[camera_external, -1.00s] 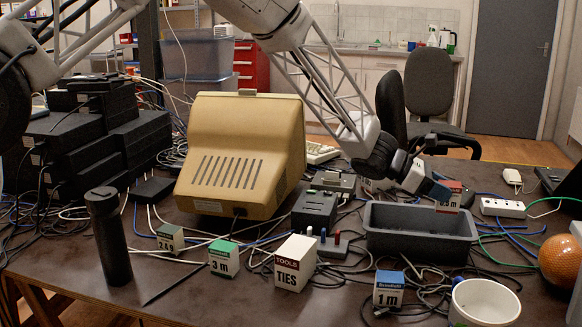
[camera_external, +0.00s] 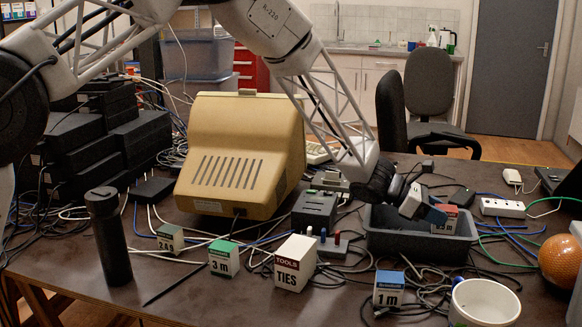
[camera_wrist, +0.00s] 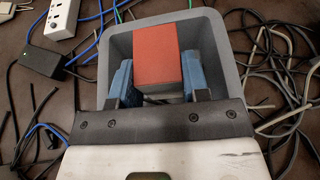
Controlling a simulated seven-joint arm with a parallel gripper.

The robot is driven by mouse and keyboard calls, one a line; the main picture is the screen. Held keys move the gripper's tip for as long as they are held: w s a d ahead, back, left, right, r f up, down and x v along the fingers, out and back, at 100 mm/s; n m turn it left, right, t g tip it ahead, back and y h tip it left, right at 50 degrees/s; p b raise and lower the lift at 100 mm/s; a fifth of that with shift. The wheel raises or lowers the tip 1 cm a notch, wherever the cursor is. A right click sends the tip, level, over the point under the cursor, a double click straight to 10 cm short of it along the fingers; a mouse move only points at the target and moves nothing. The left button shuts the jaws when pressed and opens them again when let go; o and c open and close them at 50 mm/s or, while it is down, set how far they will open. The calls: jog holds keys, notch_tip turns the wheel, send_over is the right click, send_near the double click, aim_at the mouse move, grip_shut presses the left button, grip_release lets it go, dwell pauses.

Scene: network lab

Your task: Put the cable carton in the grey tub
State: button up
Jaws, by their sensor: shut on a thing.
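My gripper (camera_external: 436,213) is shut on a small carton with a red top (camera_external: 449,210) and a white label, partly hidden by a blue fingertip. In the wrist view the carton (camera_wrist: 157,55) sits between the two blue fingers, red face up. The grey tub (camera_external: 415,246) stands at the right of the table. The carton is within the outline of the tub's opening, toward its right side, its lower end near or below rim level. The wrist view shows the tub's rim (camera_wrist: 214,40) around the carton. Whether the carton touches the tub floor cannot be told.
Cartons marked 3 m (camera_external: 223,260), TIES (camera_external: 294,266) and 1 m (camera_external: 388,291) stand in front, with a white bucket (camera_external: 484,304) at right. A beige monitor (camera_external: 235,155) is left of the tub. A white power strip (camera_external: 502,208) and loose cables lie around it.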

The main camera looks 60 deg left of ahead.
aim_at(435, 227)
jog(key=shift+f, duration=1.85)
jog(key=shift+f, duration=0.1)
jog(key=o, duration=1.1)
jog(key=v, duration=1.2)
